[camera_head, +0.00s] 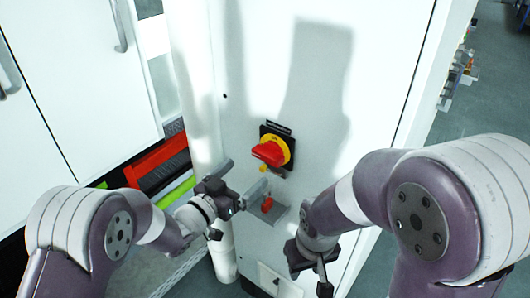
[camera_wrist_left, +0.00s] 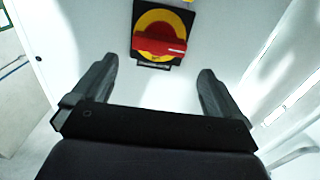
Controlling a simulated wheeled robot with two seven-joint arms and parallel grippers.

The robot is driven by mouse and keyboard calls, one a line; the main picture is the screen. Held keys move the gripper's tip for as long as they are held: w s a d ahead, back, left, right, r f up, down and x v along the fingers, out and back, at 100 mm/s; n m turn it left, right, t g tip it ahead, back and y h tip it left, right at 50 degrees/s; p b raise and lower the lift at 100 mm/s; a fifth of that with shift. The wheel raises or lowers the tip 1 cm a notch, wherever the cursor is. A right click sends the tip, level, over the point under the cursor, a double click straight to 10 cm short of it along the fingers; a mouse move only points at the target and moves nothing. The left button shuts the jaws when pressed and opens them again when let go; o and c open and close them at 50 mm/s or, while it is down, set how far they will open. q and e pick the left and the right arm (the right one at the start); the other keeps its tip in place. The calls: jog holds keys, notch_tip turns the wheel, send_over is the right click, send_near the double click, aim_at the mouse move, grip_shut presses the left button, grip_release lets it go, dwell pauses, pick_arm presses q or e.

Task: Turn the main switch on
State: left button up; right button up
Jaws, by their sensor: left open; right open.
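The main switch is a red rotary handle (camera_head: 268,153) on a yellow disc with a black backing plate, mounted on the white cabinet door. In the left wrist view its red handle (camera_wrist_left: 150,46) lies roughly crosswise, with a white mark near its right end. My left gripper (camera_head: 240,178) is open and empty, below and left of the switch in the head view. In the left wrist view the left gripper's fingers (camera_wrist_left: 158,70) are spread wide, with the switch beyond the gap and apart from them. My right gripper (camera_head: 310,277) is open and empty, lower on the right.
A small bracket with a red part (camera_head: 267,205) sticks out from the cabinet door (camera_head: 380,60) below the switch, close to my left gripper. A white vertical pipe (camera_head: 195,70) runs left of the switch. Red and green bins (camera_head: 155,160) stand at left. The door above the switch is clear.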

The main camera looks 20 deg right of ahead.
aim_at(263, 158)
pick_arm(q)
jog(key=p+x, duration=0.2)
jog(key=x, duration=0.6)
jog(key=shift+w+d, duration=0.25)
jog(key=shift+w, duration=0.05)
jog(key=shift+w+d, duration=0.2)
jog(key=shift+d, duration=0.4)
jog(key=c, duration=0.7)
